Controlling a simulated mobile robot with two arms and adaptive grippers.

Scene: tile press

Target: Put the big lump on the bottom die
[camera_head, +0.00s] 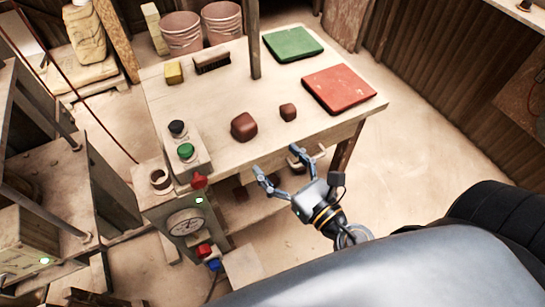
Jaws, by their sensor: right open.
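The big lump (244,126), a dark red-brown rounded block, lies on the pale table (215,110) near its front edge. A smaller lump (288,112) of the same colour lies to its right, apart from it. My right gripper (277,163) is open and empty in front of the table's front edge, below and to the right of the big lump, with its fingers pointing up-left. I cannot make out the bottom die for sure in this view. My left gripper is not in view.
A red pad (339,88) and a green pad (292,43) lie on the table's right side. A post (253,40) rises at the back. A yellow sponge (173,73) and a brush (212,62) lie back left.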

